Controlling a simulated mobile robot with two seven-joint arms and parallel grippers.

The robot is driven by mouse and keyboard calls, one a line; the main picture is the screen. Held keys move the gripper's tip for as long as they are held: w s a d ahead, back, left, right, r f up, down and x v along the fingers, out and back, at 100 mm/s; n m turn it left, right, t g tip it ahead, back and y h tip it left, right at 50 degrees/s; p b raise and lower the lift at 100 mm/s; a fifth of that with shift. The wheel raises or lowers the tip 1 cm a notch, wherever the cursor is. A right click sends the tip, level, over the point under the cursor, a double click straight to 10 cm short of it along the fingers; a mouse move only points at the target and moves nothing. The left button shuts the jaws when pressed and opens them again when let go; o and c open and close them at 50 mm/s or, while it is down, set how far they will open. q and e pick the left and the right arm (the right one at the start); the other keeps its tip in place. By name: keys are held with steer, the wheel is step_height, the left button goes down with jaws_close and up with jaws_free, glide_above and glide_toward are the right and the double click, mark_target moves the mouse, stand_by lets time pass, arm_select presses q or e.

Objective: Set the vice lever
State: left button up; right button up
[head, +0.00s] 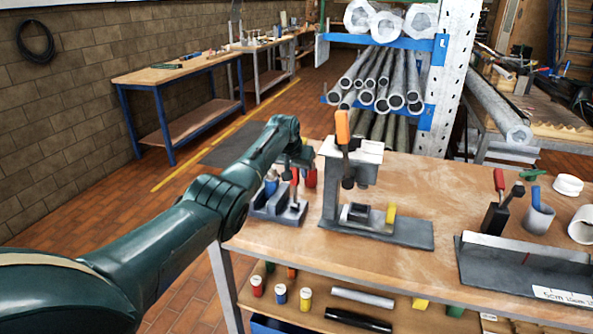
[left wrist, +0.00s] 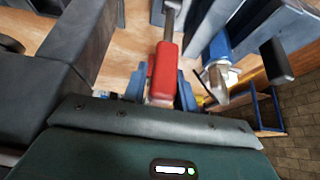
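A small grey vice (head: 280,210) sits at the left corner of the workbench. An upright lever with a red grip (head: 294,177) stands at it, just under my left gripper (head: 302,158). In the left wrist view the red grip (left wrist: 165,70) lies straight ahead of the gripper's dark palm edge, with a metal rod running on from it. Whether the fingers touch the grip is not clear. My right gripper is out of view.
A grey press (head: 333,190) with an orange handle (head: 342,127) stands close right of the vice. A red object (head: 311,177) and a blue one (head: 271,186) are beside the lever. The workbench (head: 440,185) has clear wood right of the press.

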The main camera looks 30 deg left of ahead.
arm_select(q)
steer(key=o, duration=0.3)
steer(key=shift+r, duration=0.1)
steer(key=shift+s+r+p, duration=0.25)
steer(key=shift+r+p, duration=0.1)
steer(key=shift+r, duration=0.15)
steer(key=v, duration=1.2)
steer(key=shift+b, duration=0.3)
steer(key=shift+f, duration=0.15)
